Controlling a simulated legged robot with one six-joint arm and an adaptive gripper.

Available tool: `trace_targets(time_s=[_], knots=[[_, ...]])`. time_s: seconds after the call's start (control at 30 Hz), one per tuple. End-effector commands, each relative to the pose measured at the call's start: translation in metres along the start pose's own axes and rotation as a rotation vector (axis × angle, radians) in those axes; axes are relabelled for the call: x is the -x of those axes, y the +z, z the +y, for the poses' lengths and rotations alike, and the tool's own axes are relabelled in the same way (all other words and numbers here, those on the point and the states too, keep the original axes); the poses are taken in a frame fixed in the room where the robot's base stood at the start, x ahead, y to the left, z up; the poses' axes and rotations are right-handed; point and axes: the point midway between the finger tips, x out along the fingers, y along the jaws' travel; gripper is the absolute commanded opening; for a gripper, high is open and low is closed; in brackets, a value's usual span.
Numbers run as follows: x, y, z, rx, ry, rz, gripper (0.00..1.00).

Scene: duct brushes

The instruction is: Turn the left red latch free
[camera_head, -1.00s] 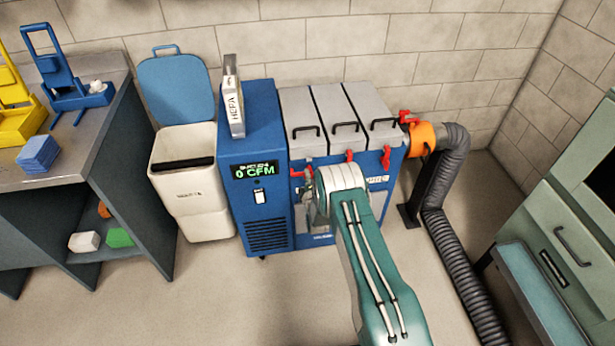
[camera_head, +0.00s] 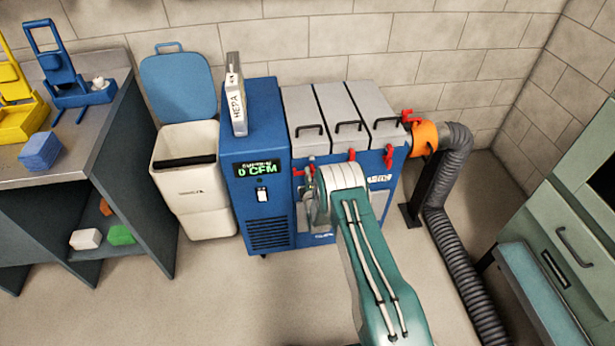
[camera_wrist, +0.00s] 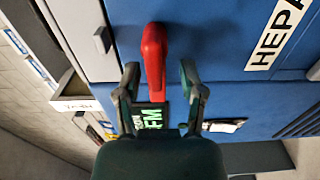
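The left red latch (camera_head: 298,172) is on the upper front of the blue filter unit (camera_head: 268,205), below the left grey lid. In the head view it shows only in part beside my wrist. In the wrist view the red latch (camera_wrist: 154,58) stands out long and narrow against the blue panel. My gripper (camera_wrist: 160,72) is open, with one dark finger on each side of the latch and a visible gap to each. I cannot tell how deep the latch sits between them. In the head view my wrist hides the fingers.
Two more red latches, middle (camera_head: 351,155) and right (camera_head: 388,157), are on the same front. An orange clamp (camera_head: 424,138) joins a black duct hose (camera_head: 450,215) at the right. A white bin (camera_head: 193,185) stands left of the unit. The floor in front is clear.

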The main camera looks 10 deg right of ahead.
Motion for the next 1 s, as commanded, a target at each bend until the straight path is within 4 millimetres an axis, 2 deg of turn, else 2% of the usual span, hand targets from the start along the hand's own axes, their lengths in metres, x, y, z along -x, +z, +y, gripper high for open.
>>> trace_targets(time_s=[0.17,0.27,0.73,0.9,1.0], knots=[[0.004,0.001,0.001,-0.001,0.001,-0.002,0.51],[0.015,0.001,0.000,-0.001,0.000,-0.002,0.51],[0.099,-0.002,-0.002,0.002,-0.004,0.000,0.51],[0.116,-0.003,-0.002,0.002,-0.002,0.000,0.51],[0.119,-0.003,-0.002,0.002,-0.001,0.001,0.51]])
